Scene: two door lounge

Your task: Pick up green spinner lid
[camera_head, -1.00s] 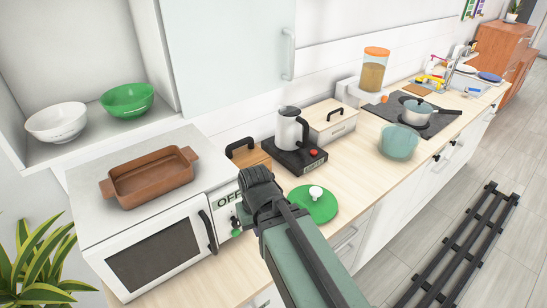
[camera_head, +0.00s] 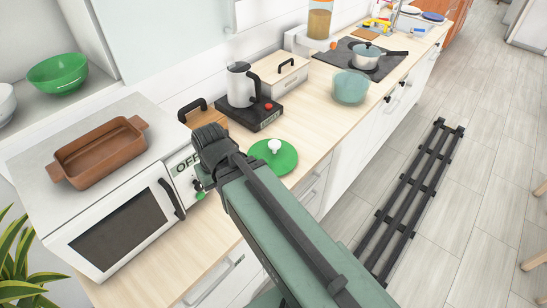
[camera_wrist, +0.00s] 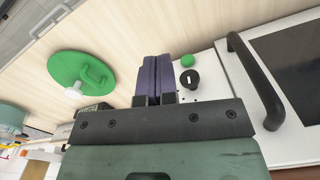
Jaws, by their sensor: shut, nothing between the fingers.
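The green spinner lid (camera_head: 284,160) is a round green disc with a white knob on top. It lies flat on the wooden counter to the right of the microwave, beyond my arm. In the wrist view the lid (camera_wrist: 66,68) is to the left of my fingers, apart from them, with its white knob and a green handle-like loop showing. My gripper (camera_wrist: 151,60) has its two purple fingers pressed together, with nothing between them. In the head view my wrist hides the fingertips, near the microwave's control panel.
The microwave (camera_head: 130,228) with a brown baking dish (camera_head: 98,150) on top stands left of the lid. A kettle (camera_head: 241,86) on a black base and a wooden box (camera_head: 280,72) stand behind it. A teal pot (camera_head: 350,87) is farther right. Bare counter surrounds the lid's right side.

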